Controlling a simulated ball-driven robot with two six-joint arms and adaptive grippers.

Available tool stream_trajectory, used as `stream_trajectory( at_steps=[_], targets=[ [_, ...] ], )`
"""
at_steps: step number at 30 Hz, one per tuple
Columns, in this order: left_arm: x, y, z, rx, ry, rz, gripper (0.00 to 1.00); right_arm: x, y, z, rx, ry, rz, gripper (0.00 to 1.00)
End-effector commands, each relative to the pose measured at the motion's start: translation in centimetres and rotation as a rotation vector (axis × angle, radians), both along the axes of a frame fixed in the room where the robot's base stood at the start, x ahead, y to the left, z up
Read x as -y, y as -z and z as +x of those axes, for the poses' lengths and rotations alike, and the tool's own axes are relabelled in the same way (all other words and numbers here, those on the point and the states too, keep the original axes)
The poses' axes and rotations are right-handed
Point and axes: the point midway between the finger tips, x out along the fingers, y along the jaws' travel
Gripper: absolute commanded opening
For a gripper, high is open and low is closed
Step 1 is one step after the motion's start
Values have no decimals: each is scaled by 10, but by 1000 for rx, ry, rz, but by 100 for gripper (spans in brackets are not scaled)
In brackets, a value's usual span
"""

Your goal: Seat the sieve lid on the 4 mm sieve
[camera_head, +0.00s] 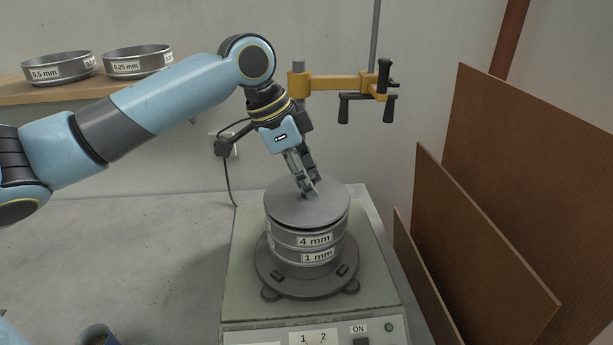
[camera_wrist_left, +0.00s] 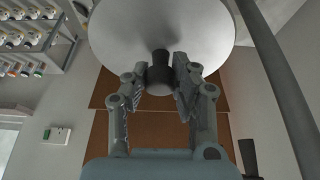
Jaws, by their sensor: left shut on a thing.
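The sieve lid (camera_head: 330,207), a flat grey disc, is directly over the 4 mm sieve (camera_head: 345,240). A dark line shows under its front rim; I cannot tell whether it is fully down. The 4 mm sieve is stacked on the 1 mm sieve (camera_head: 336,257). My left gripper (camera_head: 308,191) comes down from above and is shut on the lid's knob. In the left wrist view, the dark knob (camera_wrist_left: 160,75) is between the fingers (camera_wrist_left: 160,88), with the lid's pale disc (camera_wrist_left: 120,30) behind it. My right gripper is not in view.
The stack stands on the round plate of a shaker (camera_head: 235,285). An orange clamp arm (camera_head: 335,83) with black handles is behind. Brown boards (camera_head: 465,240) lean at the right. Sieves marked 0.5 mm (camera_head: 80,70) and 0.25 mm (camera_head: 150,66) are on a shelf. The left bench (camera_head: 130,250) is mostly clear.

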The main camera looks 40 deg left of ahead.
Motion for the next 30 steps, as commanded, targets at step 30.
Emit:
stream_trajectory(
  at_steps=[30],
  targets=[
    [0, 11, 0, 2, 1, 0, 0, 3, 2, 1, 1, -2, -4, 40]
  ],
)
